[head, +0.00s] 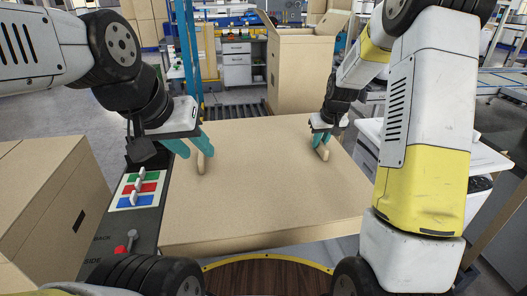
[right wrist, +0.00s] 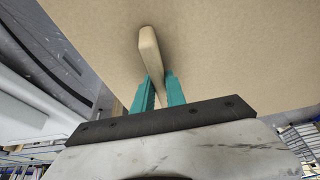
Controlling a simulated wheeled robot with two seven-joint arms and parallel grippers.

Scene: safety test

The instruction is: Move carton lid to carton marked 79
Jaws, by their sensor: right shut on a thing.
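The carton lid (head: 265,195) is a wide flat brown cardboard panel with two upright tan handles, lying in front of me. My right gripper (head: 321,142) is shut on the lid's right handle (head: 323,152); the right wrist view shows this handle (right wrist: 149,50) between the teal fingers (right wrist: 157,82). My left gripper (head: 193,148) is at the left handle (head: 201,164) with its fingers apart; one finger is close to the handle, and I cannot tell whether they touch. An open carton (head: 296,72) stands beyond the lid. I can read no number 79 on any carton.
A large closed carton (head: 42,215) stands at the left. Between it and the lid is a dark panel with green, red and blue blocks (head: 138,189) and a red knob (head: 120,250). A roller conveyor (head: 228,110) lies behind the lid, and a white cabinet (head: 237,63) further back.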

